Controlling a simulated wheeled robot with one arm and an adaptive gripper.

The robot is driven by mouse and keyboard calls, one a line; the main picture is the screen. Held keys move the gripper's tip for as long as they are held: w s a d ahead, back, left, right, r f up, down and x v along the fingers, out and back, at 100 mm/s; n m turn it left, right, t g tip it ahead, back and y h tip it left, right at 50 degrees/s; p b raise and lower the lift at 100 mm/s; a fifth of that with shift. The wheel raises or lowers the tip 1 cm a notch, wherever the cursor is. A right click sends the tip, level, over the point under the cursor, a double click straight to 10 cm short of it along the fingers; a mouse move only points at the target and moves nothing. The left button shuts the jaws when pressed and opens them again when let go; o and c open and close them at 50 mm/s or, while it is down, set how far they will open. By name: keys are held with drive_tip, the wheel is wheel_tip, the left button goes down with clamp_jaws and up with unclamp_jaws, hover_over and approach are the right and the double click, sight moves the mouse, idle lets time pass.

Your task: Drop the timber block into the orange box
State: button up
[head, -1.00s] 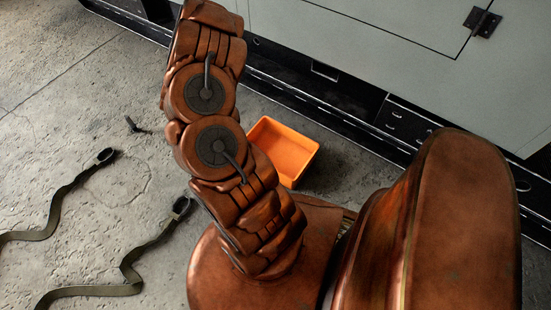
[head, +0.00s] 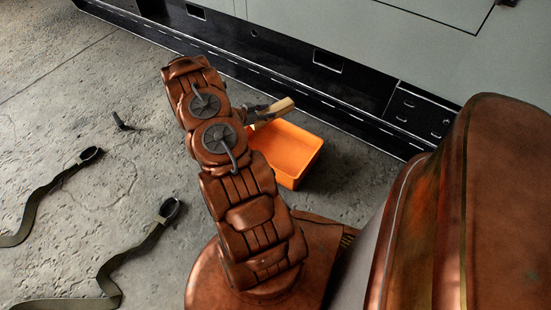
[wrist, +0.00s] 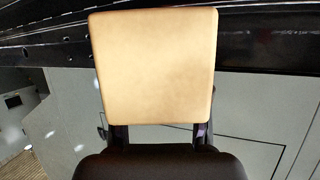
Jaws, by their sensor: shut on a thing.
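The timber block (head: 274,109) is a pale wooden piece at the end of my arm in the head view. It fills the upper middle of the wrist view (wrist: 153,68). My gripper (head: 255,113) is shut on the block. The orange box (head: 302,142) stands open on the floor to the right of my arm. In the head view the block shows at the box's upper left rim. I cannot tell its height above the rim. My arm hides the left part of the box.
A grey cabinet (head: 330,25) with a black base (head: 310,75) runs along the back, behind the box. Two dark straps (head: 120,262) with buckles lie on the concrete floor at left. A small dark item (head: 121,121) lies near them. Floor right of the box is clear.

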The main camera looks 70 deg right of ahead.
wheel_tip(320, 180, down, 11)
drive_tip(key=s+a+m+g+y+b, duration=0.1)
drive_tip(key=s+b, duration=0.1)
drive_tip(key=b, duration=0.3)
drive_tip(key=shift+s+a+m, duration=0.3)
drive_tip(key=shift+s+a, duration=0.05)
drive_tip(key=shift+s, duration=0.05)
drive_tip(key=o, duration=1.4)
drive_tip(key=shift+v, duration=5.95)
drive_tip(key=shift+w+f, duration=0.1)
drive_tip(key=shift+w, duration=0.05)
